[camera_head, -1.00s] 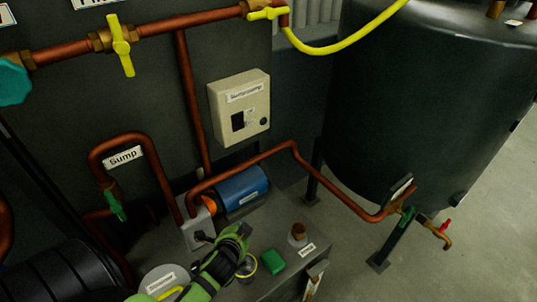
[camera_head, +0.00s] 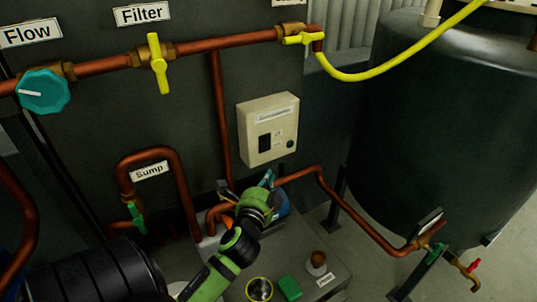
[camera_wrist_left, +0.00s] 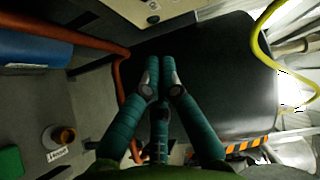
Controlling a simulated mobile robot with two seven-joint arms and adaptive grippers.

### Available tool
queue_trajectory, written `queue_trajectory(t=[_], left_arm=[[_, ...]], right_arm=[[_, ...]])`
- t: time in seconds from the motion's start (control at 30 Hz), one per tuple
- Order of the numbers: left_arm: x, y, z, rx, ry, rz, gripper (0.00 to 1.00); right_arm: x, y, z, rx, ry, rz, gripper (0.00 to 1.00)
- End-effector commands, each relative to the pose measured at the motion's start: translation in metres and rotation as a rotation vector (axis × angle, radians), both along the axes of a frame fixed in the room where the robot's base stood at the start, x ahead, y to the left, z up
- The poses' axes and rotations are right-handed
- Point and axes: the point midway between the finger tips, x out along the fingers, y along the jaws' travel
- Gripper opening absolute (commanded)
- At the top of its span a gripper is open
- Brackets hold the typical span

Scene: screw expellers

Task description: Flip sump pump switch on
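The sump pump switch box (camera_head: 258,152) is a cream box on the dark panel in the head view. It has a dark rocker switch (camera_head: 265,143) on its front and a round dark knob (camera_head: 290,144) at lower right. I cannot tell the rocker's position. My left gripper (camera_head: 268,179) is below the box, apart from it, in front of the blue pump (camera_head: 281,204). In the left wrist view its teal fingertips (camera_wrist_left: 160,66) come together with nothing visible between them. A bit of the box (camera_wrist_left: 125,5) shows at that view's top edge. My right gripper is not in view.
Copper pipes (camera_head: 222,120) run above, left of and below the box. A large dark tank (camera_head: 440,120) stands right, with a yellow hose (camera_head: 400,62) above. A green block (camera_head: 289,288) and a small brown-topped fitting (camera_head: 318,260) sit on the grey base.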

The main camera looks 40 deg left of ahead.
Motion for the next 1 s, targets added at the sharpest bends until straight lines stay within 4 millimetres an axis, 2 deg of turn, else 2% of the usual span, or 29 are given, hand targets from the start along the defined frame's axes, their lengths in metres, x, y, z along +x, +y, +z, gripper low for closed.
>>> queue_trajectory(t=[0.4, 0.63, 1.0], left_arm=[[0.076, 0.042, -0.005, 0.001, -0.002, 0.002, 0.0], [0.083, 0.072, -0.011, 0.0, 0.001, 0.001, 0.0], [0.085, 0.079, -0.012, -0.001, 0.0, 0.0, 0.0]], right_arm=[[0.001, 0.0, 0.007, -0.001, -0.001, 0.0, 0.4], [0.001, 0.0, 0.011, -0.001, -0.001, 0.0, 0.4], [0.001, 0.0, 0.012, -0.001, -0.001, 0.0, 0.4]])
